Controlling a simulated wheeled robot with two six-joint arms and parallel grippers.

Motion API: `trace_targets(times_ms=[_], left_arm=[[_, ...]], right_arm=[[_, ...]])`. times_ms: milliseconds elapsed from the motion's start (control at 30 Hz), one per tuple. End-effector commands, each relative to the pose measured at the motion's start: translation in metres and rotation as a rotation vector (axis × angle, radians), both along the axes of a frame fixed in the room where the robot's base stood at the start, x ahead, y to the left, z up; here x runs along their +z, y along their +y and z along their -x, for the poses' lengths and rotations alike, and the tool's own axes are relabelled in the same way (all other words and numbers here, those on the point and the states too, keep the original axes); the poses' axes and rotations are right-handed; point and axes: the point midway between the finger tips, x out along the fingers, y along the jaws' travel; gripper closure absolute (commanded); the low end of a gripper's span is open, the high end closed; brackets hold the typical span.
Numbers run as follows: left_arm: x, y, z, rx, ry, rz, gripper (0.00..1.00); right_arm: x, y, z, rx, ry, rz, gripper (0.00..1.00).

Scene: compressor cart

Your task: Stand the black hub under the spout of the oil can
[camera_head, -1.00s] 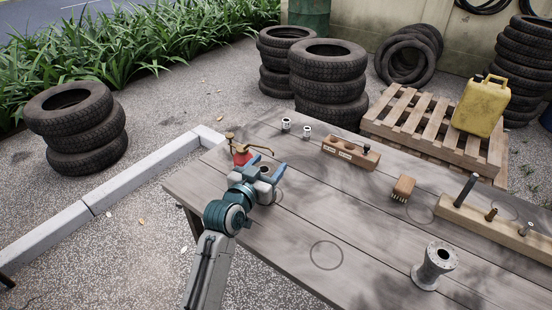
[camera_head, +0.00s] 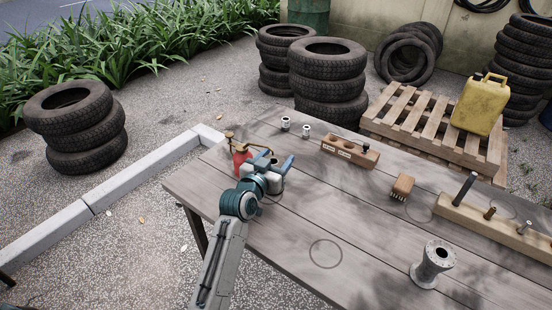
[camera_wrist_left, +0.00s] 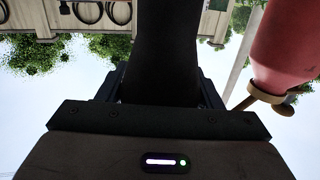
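The red oil can (camera_head: 241,160) stands near the far left edge of the table, with its brass top and thin spout above it. The can also shows at the upper right of the left wrist view (camera_wrist_left: 290,45), which is upside down. My left gripper (camera_head: 275,161) is just right of the can, low over the table. In the left wrist view a dark block, the black hub (camera_wrist_left: 165,50), fills the space between my fingers. The gripper looks shut on it. In the head view the hub is mostly hidden by the gripper. My right gripper is not in view.
Two small metal hubs (camera_head: 286,123) stand at the far edge. A wooden holder (camera_head: 349,152), a brush (camera_head: 402,186) and a pegged board (camera_head: 500,228) lie to the right. A grey flanged spool (camera_head: 433,264) stands near front right. The table's middle is clear.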

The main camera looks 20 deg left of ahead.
Motion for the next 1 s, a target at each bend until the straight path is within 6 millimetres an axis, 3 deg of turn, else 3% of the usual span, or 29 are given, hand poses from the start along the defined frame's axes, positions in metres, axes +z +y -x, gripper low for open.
trace_targets(times_ms=[33,100,467,667,1000], left_arm=[[0.000,0.000,0.000,0.000,0.001,0.000,0.31],[0.000,0.000,0.000,0.000,0.001,0.000,0.19],[0.003,0.000,0.000,0.000,0.000,0.000,0.19],[0.002,0.006,0.033,0.001,0.001,-0.002,0.19],[0.006,0.019,0.100,0.000,0.002,-0.002,0.19]], right_arm=[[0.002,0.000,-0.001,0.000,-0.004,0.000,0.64],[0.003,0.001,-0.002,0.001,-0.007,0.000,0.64],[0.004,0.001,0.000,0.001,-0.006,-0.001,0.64],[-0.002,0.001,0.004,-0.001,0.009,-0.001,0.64],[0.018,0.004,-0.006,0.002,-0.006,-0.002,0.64]])
